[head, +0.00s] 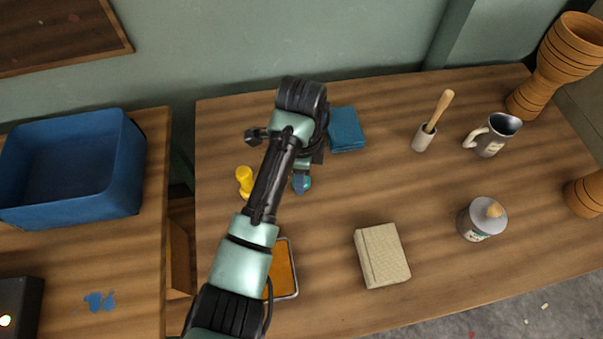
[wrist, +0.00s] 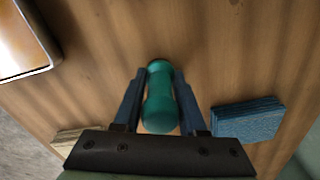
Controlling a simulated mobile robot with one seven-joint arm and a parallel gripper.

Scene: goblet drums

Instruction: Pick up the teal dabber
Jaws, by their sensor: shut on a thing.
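The teal dabber (wrist: 160,100) is a small, rounded, waisted piece. In the wrist view it lies between the two dark fingers of my gripper (wrist: 159,80), which are shut on it, one on each side. In the head view my arm hides most of the gripper (head: 303,172). Only a small part of the teal dabber (head: 303,186) shows just below it, over the left part of the wooden table. I cannot tell whether the dabber touches the table or is held a little above it.

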